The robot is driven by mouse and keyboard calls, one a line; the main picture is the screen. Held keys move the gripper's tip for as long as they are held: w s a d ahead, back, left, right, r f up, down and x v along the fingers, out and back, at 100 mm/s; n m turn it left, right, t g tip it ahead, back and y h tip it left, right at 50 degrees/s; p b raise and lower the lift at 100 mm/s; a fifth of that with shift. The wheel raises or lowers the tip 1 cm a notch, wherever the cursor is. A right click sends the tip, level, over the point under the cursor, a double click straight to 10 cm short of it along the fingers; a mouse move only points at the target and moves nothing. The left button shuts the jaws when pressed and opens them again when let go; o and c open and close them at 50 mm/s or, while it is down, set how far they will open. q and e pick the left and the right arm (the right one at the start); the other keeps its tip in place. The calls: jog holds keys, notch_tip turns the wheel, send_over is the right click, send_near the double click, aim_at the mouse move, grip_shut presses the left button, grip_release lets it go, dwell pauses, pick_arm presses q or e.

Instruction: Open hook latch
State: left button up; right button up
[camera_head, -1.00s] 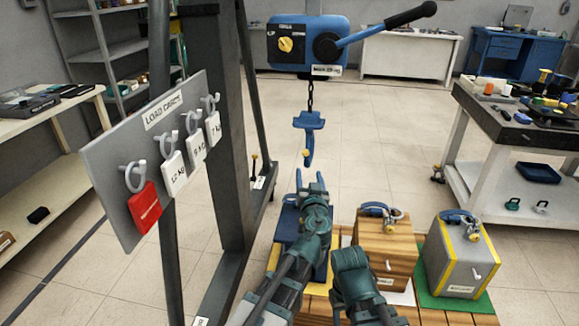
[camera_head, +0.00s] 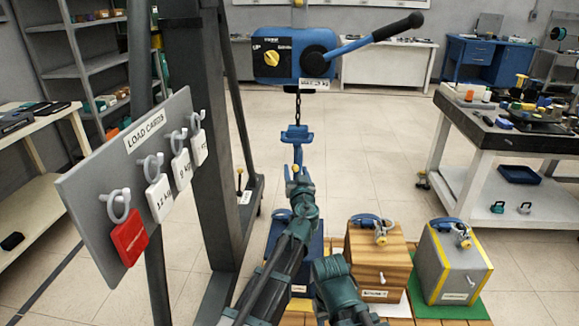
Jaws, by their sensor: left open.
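A blue hook block with a hook (camera_head: 297,135) hangs on a dark chain from the blue hoist (camera_head: 285,54). The lower part of the hook is partly hidden by my left gripper (camera_head: 297,173), which is at the hook's lower end. Its jaws are open. I cannot tell whether they touch the hook or its latch; the latch is too small to make out. My right arm shows at the bottom centre, but its gripper cannot be made out.
Below stand a blue block (camera_head: 312,247), a wooden block (camera_head: 378,262) and a grey block with yellow edges (camera_head: 450,265), with shackles on top. A load-card board (camera_head: 85,198) and dark post are at left. A cluttered table (camera_head: 480,140) is at right.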

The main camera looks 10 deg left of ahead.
aim_at(296, 162)
pick_arm(q)
jog(key=shift+w+a, duration=0.2)
jog(key=shift+w, duration=1)
grip_shut()
dwell(0.5)
